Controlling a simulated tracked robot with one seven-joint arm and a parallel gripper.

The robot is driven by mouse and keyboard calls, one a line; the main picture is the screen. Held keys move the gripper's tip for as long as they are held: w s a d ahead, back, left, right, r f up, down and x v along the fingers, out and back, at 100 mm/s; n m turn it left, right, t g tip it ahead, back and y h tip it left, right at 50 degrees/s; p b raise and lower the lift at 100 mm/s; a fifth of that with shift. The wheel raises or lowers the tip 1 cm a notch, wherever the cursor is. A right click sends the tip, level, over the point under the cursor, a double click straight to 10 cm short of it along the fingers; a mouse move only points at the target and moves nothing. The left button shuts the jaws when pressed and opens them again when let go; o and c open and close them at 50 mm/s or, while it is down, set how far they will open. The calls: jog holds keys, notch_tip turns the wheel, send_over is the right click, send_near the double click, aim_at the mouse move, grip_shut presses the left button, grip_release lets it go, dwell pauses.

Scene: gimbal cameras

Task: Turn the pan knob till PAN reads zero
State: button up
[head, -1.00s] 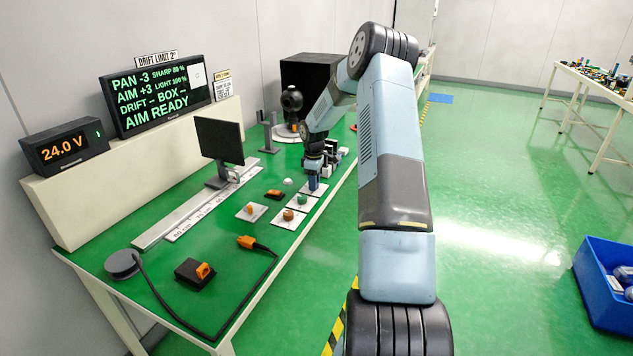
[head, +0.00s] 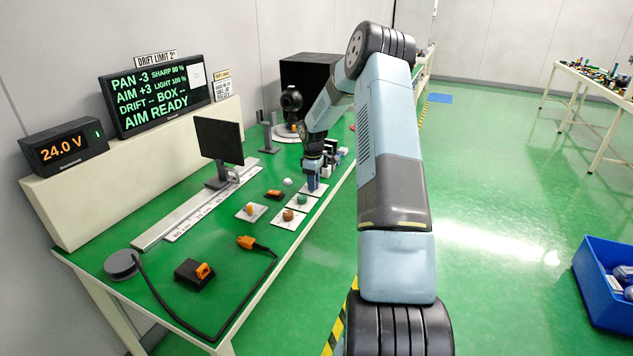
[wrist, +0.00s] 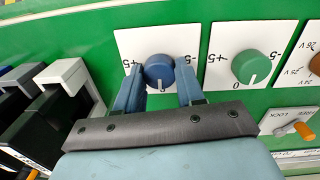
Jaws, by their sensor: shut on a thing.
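The display (head: 155,97) in the head view reads PAN -3, AIM +3 and AIM READY. My gripper (wrist: 158,76) is shut on the blue knob (wrist: 159,66) in the wrist view, one finger on each side. The knob's pale pointer mark faces the lower edge of its white plate (wrist: 128,42), near the 0, which the gripper partly covers. The plate also shows a 5 at each side. No name is readable on it. In the head view, my gripper (head: 313,182) is down at the far plate, and the knob is hard to make out.
A green knob (wrist: 250,66) stands close to the right of my gripper in the wrist view. Black and grey blocks (wrist: 68,80) lie close on the left. An orange lever (wrist: 303,130) is at lower right. A small monitor (head: 219,140) stands on the green bench.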

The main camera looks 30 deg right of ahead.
jog(key=shift+w+d+r+m, duration=0.15)
jog(key=shift+d+r+m, duration=0.05)
jog(key=shift+m, duration=0.1)
jog(key=m, duration=0.5)
jog(key=shift+m, duration=0.3)
jog(key=m, duration=0.5)
jog(key=shift+a+m, duration=0.1)
jog(key=shift+m, duration=0.2)
jog(key=o, duration=1)
jog(key=shift+f, duration=0.15)
jog(key=shift+o, duration=0.2)
jog(key=shift+a, duration=0.1)
notch_tip(320, 180, up, 14)
jog(key=shift+a+f, duration=0.15)
jog(key=shift+a, duration=0.05)
